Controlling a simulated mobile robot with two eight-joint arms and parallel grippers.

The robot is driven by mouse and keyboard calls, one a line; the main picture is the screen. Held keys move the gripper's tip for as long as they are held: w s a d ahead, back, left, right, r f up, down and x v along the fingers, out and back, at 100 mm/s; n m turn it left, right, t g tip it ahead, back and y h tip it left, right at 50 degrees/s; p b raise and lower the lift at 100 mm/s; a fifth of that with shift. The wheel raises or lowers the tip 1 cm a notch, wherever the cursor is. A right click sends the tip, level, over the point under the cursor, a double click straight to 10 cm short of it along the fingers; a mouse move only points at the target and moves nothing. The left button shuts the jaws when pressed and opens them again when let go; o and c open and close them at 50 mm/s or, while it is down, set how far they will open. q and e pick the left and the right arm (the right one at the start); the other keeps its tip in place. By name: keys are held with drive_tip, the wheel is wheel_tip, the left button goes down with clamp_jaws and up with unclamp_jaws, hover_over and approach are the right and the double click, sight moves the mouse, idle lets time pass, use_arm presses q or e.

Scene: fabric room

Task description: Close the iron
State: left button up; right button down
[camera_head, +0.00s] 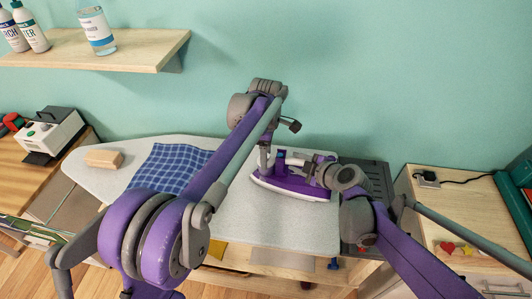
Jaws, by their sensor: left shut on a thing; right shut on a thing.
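A purple and white iron (292,188) lies flat on the light grey ironing board (240,220), near its right end. My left gripper (266,165) comes down from above at the iron's left side and is shut on it. My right gripper (307,168) reaches in from the right and is shut on the iron near the handle. The fingers and wrists hide part of the iron's top and handle. Any small lid or cap on the iron is too small or hidden to tell its state.
A folded blue checked cloth (178,166) and a wooden block (103,158) lie on the board's left part. A dark grey stand (375,178) is right of the iron. A wooden shelf (130,50) with bottles hangs at upper left. A wooden cabinet (440,225) stands at right.

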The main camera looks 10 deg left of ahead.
use_arm(q)
drive_tip(key=o, duration=1.3)
use_arm(e)
drive_tip(key=shift+f, duration=0.1)
use_arm(q)
wheel_tip(320, 180, up, 12)
use_arm(e)
drive_tip(key=shift+c, duration=2.2)
unclamp_jaws()
use_arm(q)
drive_tip(key=shift+w+r+p, duration=0.2)
drive_tip(key=shift+r+p, duration=0.3)
drive_tip(key=shift+r, duration=0.35)
use_arm(e)
drive_tip(key=v, duration=1.1)
